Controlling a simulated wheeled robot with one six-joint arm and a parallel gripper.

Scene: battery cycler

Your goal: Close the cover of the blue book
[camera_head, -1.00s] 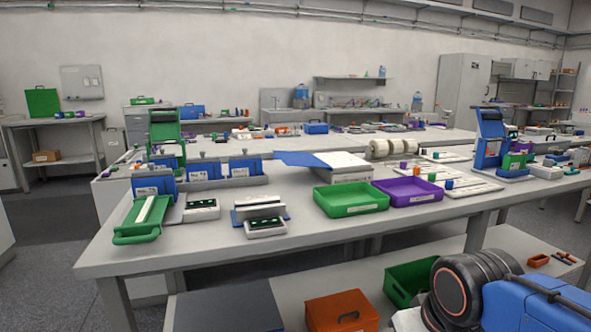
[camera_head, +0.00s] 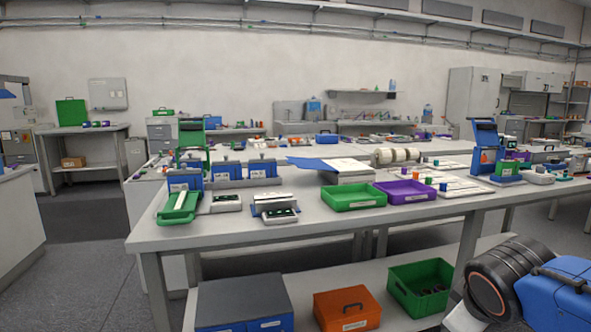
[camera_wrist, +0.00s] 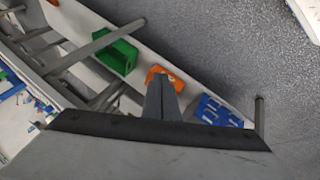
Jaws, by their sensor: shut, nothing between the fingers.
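The blue book lies open on the big table in the head view. Its blue cover (camera_head: 310,163) is spread out to the left, and its white page block (camera_head: 349,165) is on the right. The book is behind the green tray and cannot be made out for sure in the wrist view. My gripper (camera_wrist: 161,82) shows in the wrist view, shut and empty, pointing down over the shelf and floor area. It is well away from the book and touches nothing I can see. The head view does not show the fingers.
A green tray (camera_head: 352,204) and a purple tray (camera_head: 409,199) stand in front of the book. White rolls (camera_head: 396,156) stand behind it to the right. Blue fixtures (camera_head: 225,170) are to its left. The lower shelf holds an orange box (camera_head: 347,318). Floor at left is clear.

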